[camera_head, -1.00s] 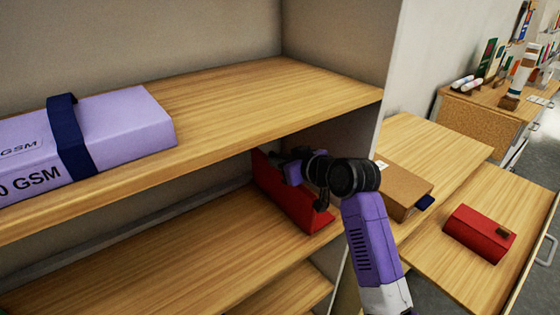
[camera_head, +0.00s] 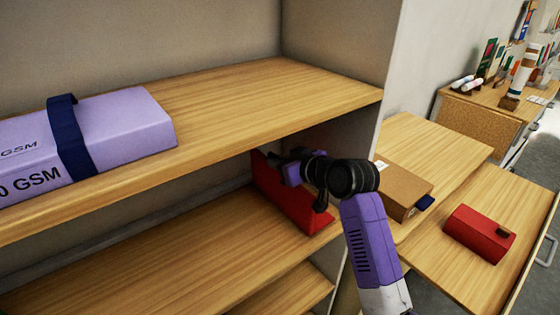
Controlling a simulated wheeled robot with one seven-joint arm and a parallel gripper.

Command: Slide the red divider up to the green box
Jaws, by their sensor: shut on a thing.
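The red divider (camera_head: 280,200) stands upright on the middle shelf, below the upper board and near the right side wall of the shelf unit. My gripper (camera_head: 294,170) is at the divider's upper edge and is shut on it. The fingertips are small and partly hidden by the wrist, and the upper board overhangs the divider's far end. I see no green box in this view.
A lilac paper pack with a dark blue band (camera_head: 72,140) lies on the upper shelf (camera_head: 270,85). The middle shelf (camera_head: 150,270) is bare left of the divider. To the right, a brown box (camera_head: 402,185) and a red case (camera_head: 478,232) lie on wooden surfaces.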

